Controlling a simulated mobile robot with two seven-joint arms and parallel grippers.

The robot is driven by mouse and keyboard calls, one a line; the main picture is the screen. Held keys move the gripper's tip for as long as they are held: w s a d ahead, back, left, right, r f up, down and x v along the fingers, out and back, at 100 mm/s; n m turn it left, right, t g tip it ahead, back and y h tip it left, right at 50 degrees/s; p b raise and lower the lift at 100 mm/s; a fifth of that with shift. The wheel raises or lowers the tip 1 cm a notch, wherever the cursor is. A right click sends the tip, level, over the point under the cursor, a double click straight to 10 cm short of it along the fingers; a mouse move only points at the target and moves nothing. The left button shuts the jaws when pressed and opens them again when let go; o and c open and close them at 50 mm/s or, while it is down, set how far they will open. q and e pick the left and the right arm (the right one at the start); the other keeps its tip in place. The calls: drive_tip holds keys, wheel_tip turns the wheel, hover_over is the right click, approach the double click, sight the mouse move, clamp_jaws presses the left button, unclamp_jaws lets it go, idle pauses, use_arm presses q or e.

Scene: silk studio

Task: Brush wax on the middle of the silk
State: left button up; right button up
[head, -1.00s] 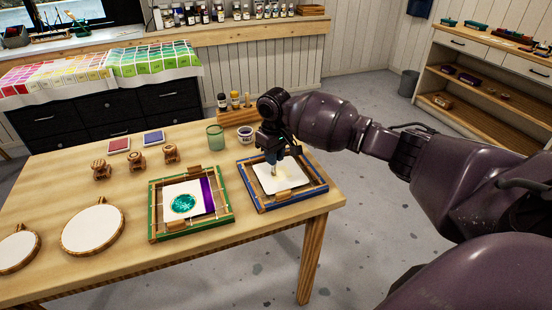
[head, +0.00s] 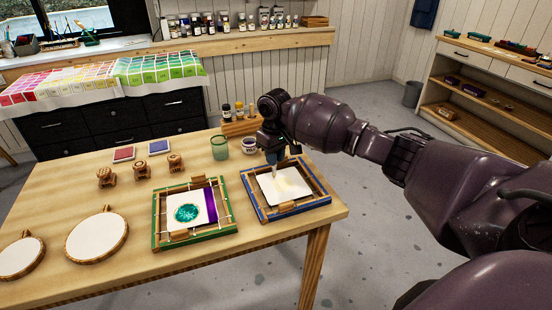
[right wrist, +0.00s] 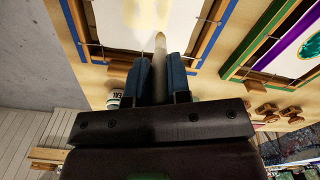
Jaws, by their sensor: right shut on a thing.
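A white silk (head: 301,192) is stretched in a blue-edged wooden frame (head: 312,202) at the table's right end. It bears a soft pale-yellow patch in its middle, which also shows in the right wrist view. My right gripper (head: 273,158) is over the back left part of this silk, shut on a brush (right wrist: 160,62). The brush points at the silk, its tip by the patch; I cannot tell whether it touches. A small labelled pot (head: 249,146) stands behind the frame. My left gripper is out of view.
A green-edged frame (head: 160,242) with a silk bearing a teal disc and purple band is left of the blue one. A green glass (head: 219,147) and a bottle rack (head: 238,127) stand behind. Round hoops (head: 97,238), wooden stamps (head: 106,177) and ink pads (head: 123,153) lie farther left.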

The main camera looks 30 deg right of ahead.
drive_tip(key=shift+r+p, duration=1.1)
drive_tip(key=shift+r, duration=0.7)
